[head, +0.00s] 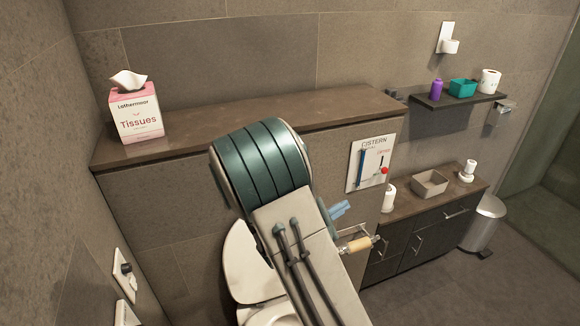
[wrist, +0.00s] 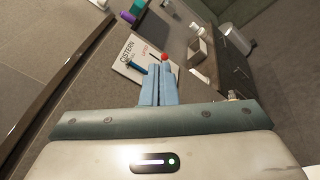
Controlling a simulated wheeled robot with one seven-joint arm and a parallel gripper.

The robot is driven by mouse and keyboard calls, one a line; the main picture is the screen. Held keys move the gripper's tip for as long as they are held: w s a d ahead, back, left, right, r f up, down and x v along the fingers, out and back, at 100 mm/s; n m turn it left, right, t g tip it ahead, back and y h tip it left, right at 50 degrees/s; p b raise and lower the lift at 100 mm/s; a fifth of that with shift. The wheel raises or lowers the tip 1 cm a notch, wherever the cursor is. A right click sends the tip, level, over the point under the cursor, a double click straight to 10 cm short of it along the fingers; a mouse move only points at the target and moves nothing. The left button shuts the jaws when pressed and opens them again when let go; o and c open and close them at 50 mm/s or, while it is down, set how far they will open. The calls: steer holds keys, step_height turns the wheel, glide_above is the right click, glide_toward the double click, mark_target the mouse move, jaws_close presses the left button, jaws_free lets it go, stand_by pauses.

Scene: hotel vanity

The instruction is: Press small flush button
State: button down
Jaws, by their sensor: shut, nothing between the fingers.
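I cannot make out a small flush button; the wall above the toilet (head: 242,265) is largely hidden behind my arm in the head view. A white panel (head: 358,182) marked "CISTERN" is on the wall at the right, with a blue strip and a red round part (head: 384,170). My gripper (head: 341,208) has pale blue fingers and is below and left of this panel in the picture. In the wrist view, the shut, empty fingers (wrist: 164,70) overlap the lower part of the panel (wrist: 127,50), near the red part (wrist: 164,57). I cannot tell whether they touch.
A brown ledge (head: 215,118) carries a tissue box (head: 136,112) at left. A roll holder (head: 357,245) is right of my arm. A dark vanity (head: 420,235) with a beige box (head: 430,183) and a bin (head: 484,222) stand at right. Open floor lies in front.

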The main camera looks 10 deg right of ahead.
steer(key=w+a+f+n+t+y+p, duration=0.1)
steer(key=w+a+f+n+t+y, duration=0.1)
steer(key=w+a+n+t+y, duration=0.2)
steer(key=w+a+n+t, duration=0.2)
steer(key=a+n+t, duration=0.1)
steer(key=a, duration=0.1)
steer(key=shift+w+a+t+y, duration=0.15)
steer(key=shift+w+t+y, duration=0.05)
steer(key=shift+t+y, duration=0.1)
steer(key=shift+r, duration=0.1)
steer(key=w+a, duration=0.1)
steer(key=w, duration=0.7)
steer(key=shift+w+a, duration=0.3)
stand_by(1.5)
steer(key=shift+w+a, duration=0.1)
steer(key=shift+w, duration=0.35)
